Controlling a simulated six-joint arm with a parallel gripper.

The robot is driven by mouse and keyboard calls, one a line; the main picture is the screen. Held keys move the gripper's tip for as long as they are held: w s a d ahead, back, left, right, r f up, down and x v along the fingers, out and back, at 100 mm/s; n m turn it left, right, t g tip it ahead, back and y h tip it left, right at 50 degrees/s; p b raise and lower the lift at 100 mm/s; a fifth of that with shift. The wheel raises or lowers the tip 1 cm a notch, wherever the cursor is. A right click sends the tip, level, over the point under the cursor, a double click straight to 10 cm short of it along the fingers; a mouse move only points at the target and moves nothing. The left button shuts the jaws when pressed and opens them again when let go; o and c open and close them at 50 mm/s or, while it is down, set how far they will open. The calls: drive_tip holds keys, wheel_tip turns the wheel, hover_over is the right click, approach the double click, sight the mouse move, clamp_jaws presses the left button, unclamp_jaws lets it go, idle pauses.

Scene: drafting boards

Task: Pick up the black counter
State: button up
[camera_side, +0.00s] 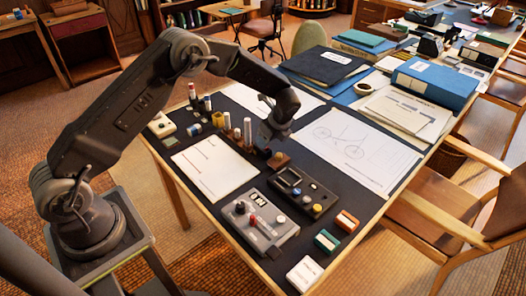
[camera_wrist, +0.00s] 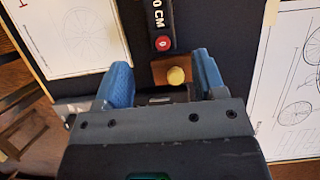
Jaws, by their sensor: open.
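My gripper (camera_side: 271,137) points down over the dark mat of the drafting table, in the middle of the side view. In the wrist view its two blue fingers (camera_wrist: 162,72) stand apart, with nothing seen clamped between them. A brown block (camera_wrist: 170,66) with a round yellow piece (camera_wrist: 176,76) on it lies between and just beyond the fingertips. The brown block also shows just below my gripper in the side view (camera_side: 279,160). I cannot pick out a black counter for certain; the mat is dark and the gripper body hides part of it.
A black strip marked "0 CM" with a red disc (camera_wrist: 163,43) lies beyond the fingers. A black device (camera_side: 318,197) and a grey box with knobs (camera_side: 262,232) sit nearby. White sheets lie left (camera_side: 212,170) and right (camera_side: 352,150). Upright cylinders (camera_side: 247,131) stand close left.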

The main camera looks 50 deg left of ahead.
sight(265, 155)
drive_tip(key=x, duration=0.8)
drive_tip(key=shift+w+a+f, duration=0.15)
drive_tip(key=shift+a+f, duration=0.05)
drive_tip(key=shift+a, duration=0.1)
drive_tip(key=shift+c, duration=0.2)
drive_tip(key=c, duration=1.1)
